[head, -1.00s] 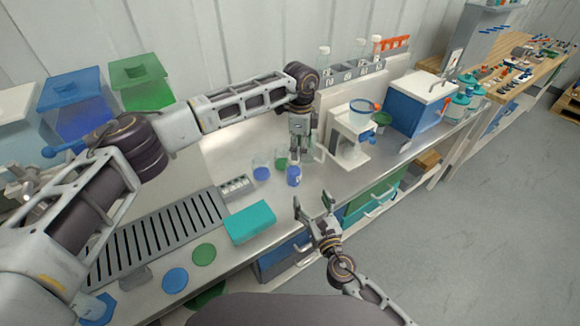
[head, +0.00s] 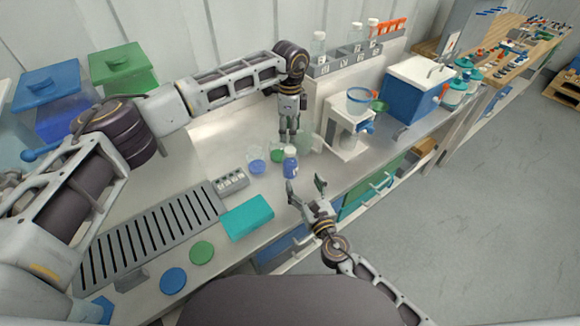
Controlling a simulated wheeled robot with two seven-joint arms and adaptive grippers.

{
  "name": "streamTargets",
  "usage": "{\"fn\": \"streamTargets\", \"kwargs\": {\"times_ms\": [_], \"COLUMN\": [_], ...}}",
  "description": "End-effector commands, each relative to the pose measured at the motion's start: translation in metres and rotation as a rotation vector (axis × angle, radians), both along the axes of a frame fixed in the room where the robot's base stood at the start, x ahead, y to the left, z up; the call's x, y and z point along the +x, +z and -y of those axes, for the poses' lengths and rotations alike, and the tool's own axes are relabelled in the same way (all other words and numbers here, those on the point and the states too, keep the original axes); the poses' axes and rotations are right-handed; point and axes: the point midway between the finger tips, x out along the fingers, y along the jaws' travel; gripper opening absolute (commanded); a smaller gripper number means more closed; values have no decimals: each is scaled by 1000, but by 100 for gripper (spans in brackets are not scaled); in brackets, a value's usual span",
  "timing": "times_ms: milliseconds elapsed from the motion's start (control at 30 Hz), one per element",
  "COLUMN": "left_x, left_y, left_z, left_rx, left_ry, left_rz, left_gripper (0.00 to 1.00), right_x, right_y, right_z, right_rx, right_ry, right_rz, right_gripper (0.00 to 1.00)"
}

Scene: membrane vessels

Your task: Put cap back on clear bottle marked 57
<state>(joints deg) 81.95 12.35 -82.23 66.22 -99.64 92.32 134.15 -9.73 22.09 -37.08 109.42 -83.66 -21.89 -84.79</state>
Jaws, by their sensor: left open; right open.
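A small bottle with blue contents and a pale top (head: 291,163) stands upright on the bench. A greenish clear vessel (head: 308,144) stands behind it to the right. The number 57 cannot be read on any vessel, and no loose cap can be made out. My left gripper (head: 288,138) points down, open, just behind the blue bottle and close to a low vessel with green contents (head: 277,155). My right gripper (head: 306,185) is open and empty at the front of the bench, its fingers pointing up towards the blue bottle, apart from it.
A clear beaker with blue contents (head: 257,167) stands left of the bottle. A white stand (head: 347,138) is close on the right. A teal box (head: 247,217) and slotted grate (head: 150,240) lie front left. Clear bottles (head: 318,44) stand on the labelled rear shelf.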

Motion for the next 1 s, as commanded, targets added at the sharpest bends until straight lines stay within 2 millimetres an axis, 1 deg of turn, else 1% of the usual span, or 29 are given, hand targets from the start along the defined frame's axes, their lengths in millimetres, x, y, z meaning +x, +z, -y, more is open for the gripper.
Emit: {"fn": "streamTargets", "kwargs": {"times_ms": [267, 1000], "left_x": [0, 0], "left_y": [0, 0], "left_z": [0, 0], "left_rx": [0, 0], "left_ry": [0, 0], "left_rz": [0, 0], "left_gripper": [52, 52], "right_x": [19, 90], "right_y": [1, 1], "right_z": [-7, -31], "right_rx": [3, 1], "right_ry": [0, -1], "right_rz": [1, 1], "right_gripper": [76, 76]}}
